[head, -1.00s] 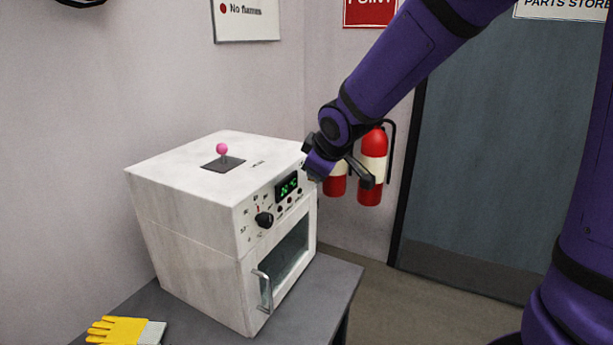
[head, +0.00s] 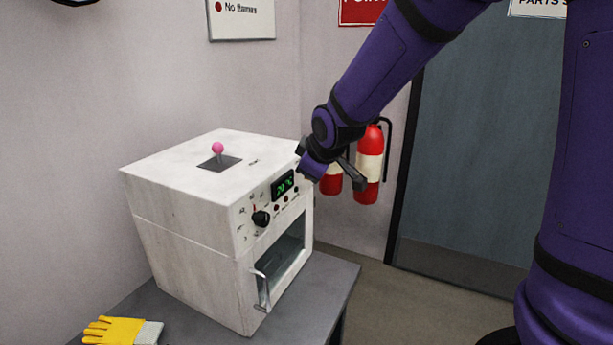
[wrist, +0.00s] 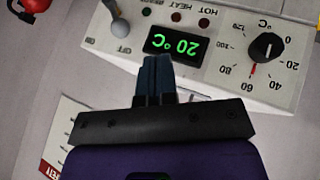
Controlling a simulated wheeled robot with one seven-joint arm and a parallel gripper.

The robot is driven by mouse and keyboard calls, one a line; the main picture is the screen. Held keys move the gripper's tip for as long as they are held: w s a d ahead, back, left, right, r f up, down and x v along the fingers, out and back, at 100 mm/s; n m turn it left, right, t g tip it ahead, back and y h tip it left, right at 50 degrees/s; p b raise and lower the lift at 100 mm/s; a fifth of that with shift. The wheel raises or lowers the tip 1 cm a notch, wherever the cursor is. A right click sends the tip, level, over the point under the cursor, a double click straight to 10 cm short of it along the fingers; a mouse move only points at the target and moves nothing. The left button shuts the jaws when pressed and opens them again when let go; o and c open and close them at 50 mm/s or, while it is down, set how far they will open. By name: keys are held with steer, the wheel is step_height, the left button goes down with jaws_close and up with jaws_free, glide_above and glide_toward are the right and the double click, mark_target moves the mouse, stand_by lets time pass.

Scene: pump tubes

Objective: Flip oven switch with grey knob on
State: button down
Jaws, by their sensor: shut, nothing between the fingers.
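The white oven (head: 185,235) stands on a grey table, its front panel facing right. In the wrist view the panel is upside down. The switch with the grey knob (wrist: 120,27) is a short lever at the upper left, beside the green 20 °C display (wrist: 175,46). Its knob shows near the OFF label, with another label to its left. My gripper (wrist: 155,62) is shut and empty, its fingertips just below the display's left end, to the right of and below the grey knob. In the head view my wrist hides the switch.
A black dial (wrist: 266,46) is right of the display. A pink-knobbed lever (head: 217,148) stands on the oven top. The oven door handle (head: 262,290) sticks out below the panel. Red fire extinguishers (head: 368,180) hang behind my wrist. Yellow gloves (head: 115,330) lie on the table.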

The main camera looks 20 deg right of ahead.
steer(key=w+d+f, duration=0.1)
steer(key=w+f, duration=0.4)
steer(key=w, duration=0.3)
steer(key=shift+w+d+f, duration=0.25)
steer(key=shift+d+f, duration=0.05)
steer(key=shift+d, duration=0.1)
stand_by(0.8)
